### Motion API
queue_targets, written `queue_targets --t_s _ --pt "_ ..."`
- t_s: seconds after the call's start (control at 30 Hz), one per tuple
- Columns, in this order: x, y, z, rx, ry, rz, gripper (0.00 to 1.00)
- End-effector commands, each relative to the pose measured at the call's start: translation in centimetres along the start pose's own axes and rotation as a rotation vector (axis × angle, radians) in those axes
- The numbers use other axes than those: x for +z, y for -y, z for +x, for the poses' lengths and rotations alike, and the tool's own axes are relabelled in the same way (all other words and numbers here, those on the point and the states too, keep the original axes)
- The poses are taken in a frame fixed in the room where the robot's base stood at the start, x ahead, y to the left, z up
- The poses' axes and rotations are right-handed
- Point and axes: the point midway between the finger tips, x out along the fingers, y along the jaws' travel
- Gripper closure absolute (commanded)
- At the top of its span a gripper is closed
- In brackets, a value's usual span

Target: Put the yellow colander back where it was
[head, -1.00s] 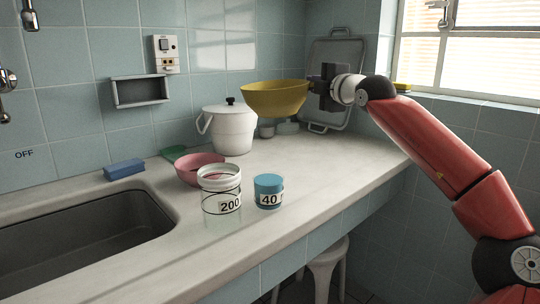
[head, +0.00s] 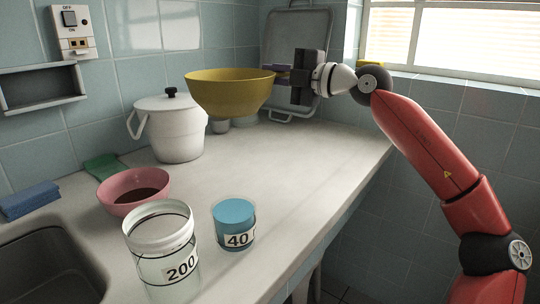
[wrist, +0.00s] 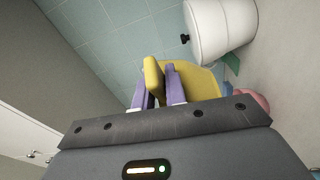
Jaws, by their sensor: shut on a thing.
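The yellow colander (head: 231,95) is a wide bowl held up in the air above the marble counter, in front of the tiled wall and to the right of the white pot. My gripper (head: 284,75) is shut on its right rim. In the wrist view, the two purple fingers (wrist: 158,85) close on the edge of the yellow colander (wrist: 198,82). The colander hangs about level in the head view, clear of the counter.
A white lidded pot (head: 170,128), pink bowl (head: 134,189), jar marked 200 (head: 163,250) and blue cup marked 40 (head: 233,222) stand on the counter (head: 310,165). A grey tray (head: 312,50) leans at the back. The counter's right side is clear.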

Motion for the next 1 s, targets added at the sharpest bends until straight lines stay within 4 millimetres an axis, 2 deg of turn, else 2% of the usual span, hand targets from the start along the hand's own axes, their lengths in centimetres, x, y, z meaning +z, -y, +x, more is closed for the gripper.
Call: queue_targets --t_s 0.03,0.1,0.4,0.5,0.67,0.9,1.0 --pt "0.3 1.6 -0.1 -0.003 0.002 0.001 1.0" --pt "0.5 3.5 -0.2 -0.003 0.002 0.002 1.0" --pt "1.3 10.8 -0.3 -0.001 0.004 0.002 1.0" --pt "1.4 12.0 -0.2 0.001 0.004 0.001 1.0" --pt "1.6 13.0 -0.2 0.001 0.005 0.0 1.0" --pt "1.9 16.3 -0.3 0.0 0.005 0.002 1.0" --pt "2.0 16.9 -0.3 0.002 0.005 0.001 1.0"
